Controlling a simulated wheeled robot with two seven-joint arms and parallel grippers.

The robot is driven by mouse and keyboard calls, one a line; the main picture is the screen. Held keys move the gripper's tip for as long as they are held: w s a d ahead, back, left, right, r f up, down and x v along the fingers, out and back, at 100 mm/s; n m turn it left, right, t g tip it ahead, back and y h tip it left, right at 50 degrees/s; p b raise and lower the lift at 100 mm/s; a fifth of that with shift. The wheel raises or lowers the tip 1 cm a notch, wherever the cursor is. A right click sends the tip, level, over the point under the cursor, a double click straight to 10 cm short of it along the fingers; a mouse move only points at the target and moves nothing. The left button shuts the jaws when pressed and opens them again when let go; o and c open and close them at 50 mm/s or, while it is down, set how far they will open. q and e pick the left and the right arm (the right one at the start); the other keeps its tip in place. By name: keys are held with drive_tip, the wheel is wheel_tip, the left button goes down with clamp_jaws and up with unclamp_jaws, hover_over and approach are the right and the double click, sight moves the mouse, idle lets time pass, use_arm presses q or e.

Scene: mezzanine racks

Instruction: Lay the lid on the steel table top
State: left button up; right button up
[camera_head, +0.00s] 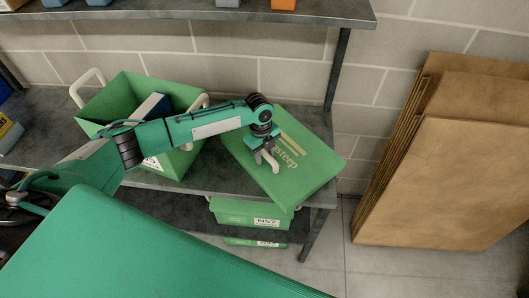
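The green lid (307,180), a flat rectangular panel with pale lettering, is right of the open green box. It covers the right end of the steel table top (212,178), and its near and right corners reach past the table's edges. My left gripper (267,160) points down at the middle of the lid, its pale fingers at the lid's face, and looks shut on it. The fingers hide the exact hold. Any gap under the lid is hard to judge. My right gripper is not in view.
The open green box (108,98) with pale handles stands on the table and holds a blue and white item (150,106). Green boxes (250,214) sit below. Brown panels (440,180) lean at right. A shelf (200,14) hangs above. A strip of table between box and lid is bare.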

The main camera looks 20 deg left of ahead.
use_arm(q)
drive_tip(key=shift+w+r, duration=0.1)
drive_tip(key=shift+r, duration=0.45)
wheel_tip(320, 180, up, 11)
drive_tip(key=a+b, duration=0.1)
drive_tip(key=b, duration=0.1)
drive_tip(key=shift+w+a, duration=0.2)
